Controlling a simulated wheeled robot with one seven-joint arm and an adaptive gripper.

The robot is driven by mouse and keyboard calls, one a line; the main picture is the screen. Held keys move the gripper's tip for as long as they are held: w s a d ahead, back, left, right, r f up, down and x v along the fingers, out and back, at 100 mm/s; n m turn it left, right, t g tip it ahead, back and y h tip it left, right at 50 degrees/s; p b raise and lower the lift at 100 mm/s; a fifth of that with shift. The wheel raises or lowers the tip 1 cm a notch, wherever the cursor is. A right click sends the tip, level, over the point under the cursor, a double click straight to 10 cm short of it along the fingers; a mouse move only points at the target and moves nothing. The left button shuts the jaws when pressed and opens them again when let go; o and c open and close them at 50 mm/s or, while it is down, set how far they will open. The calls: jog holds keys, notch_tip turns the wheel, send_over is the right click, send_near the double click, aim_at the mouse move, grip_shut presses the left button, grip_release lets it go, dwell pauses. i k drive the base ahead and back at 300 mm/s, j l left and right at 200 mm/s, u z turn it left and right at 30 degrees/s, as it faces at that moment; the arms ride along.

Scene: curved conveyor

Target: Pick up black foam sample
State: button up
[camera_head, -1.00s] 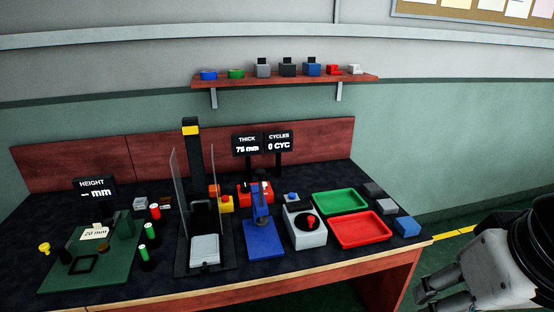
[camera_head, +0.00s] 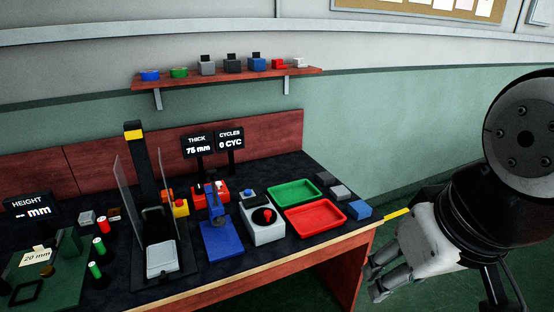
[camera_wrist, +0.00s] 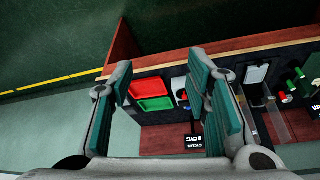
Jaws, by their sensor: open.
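Three small foam-like blocks stand in a row at the bench's right end in the head view. The darkest, nearly black block (camera_head: 325,179) is at the back, a mid-grey block (camera_head: 340,192) is in the middle, and a blue block (camera_head: 358,210) is at the front. The dark one looks like the black foam sample. My gripper (camera_head: 373,275) is off the bench's right front corner, apart from the blocks. In the wrist view my gripper (camera_wrist: 160,75) is open and empty, its fingers wide apart. I cannot make out the dark block there.
A green tray (camera_head: 293,192) and a red tray (camera_head: 315,217) lie just left of the blocks. A grey box with a red knob (camera_head: 263,224), a blue press (camera_head: 220,238) and a clear-walled tester (camera_head: 160,255) stand further left. A shelf (camera_head: 225,78) hangs above. Floor right of the bench is clear.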

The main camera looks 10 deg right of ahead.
aim_at(325, 178)
jog(key=i+l, duration=0.2)
jog(key=l, duration=0.2)
jog(key=i+l+z, duration=0.1)
jog(key=l, duration=0.35)
jog(key=i+l, duration=0.25)
jog(key=l, duration=0.15)
jog(key=i+l+z, duration=0.1)
jog(key=l, duration=0.3)
jog(key=i+l, duration=0.35)
jog(key=i+l+z, duration=0.1)
jog(key=l, duration=0.35)
jog(key=i+z, duration=0.15)
jog(key=i, duration=0.85)
jog(key=j, duration=0.1)
